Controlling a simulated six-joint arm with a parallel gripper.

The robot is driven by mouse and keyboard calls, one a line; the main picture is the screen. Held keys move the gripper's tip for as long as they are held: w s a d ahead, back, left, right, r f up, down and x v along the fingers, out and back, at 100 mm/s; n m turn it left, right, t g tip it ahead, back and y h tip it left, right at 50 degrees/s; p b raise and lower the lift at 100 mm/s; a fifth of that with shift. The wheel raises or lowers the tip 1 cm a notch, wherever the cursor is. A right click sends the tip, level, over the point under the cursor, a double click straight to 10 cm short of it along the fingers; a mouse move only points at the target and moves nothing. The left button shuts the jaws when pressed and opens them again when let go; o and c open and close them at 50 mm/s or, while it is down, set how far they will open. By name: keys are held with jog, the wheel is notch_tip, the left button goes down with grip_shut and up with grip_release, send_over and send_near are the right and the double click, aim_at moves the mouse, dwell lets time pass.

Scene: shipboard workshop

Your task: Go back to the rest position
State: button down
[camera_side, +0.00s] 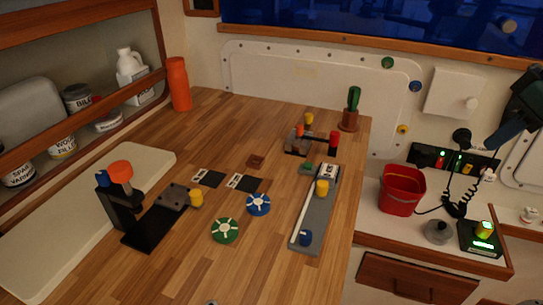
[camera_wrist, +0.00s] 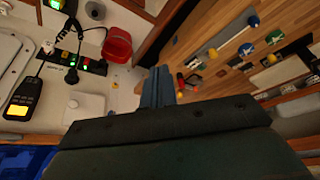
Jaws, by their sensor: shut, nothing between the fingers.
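My gripper (camera_side: 490,146) is at the right edge of the side view, raised above the right-hand counter and clear of the wooden worktop (camera_side: 190,275). Its blue-grey fingers point down and to the left. In the wrist view the two fingers (camera_wrist: 158,72) lie side by side, shut, with nothing between them. The rest of my arm is mostly outside the side view.
The worktop holds a black stand (camera_side: 122,208), a grey rail fixture (camera_side: 314,218), a green disc (camera_side: 225,230) and a blue disc (camera_side: 258,204).

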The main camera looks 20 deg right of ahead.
jog(key=s+d+f+t, duration=0.1)
jog(key=s+f, duration=0.2)
jog(key=s, duration=0.4)
jog(key=shift+d+f+m, duration=0.15)
jog(key=shift+m, duration=0.15)
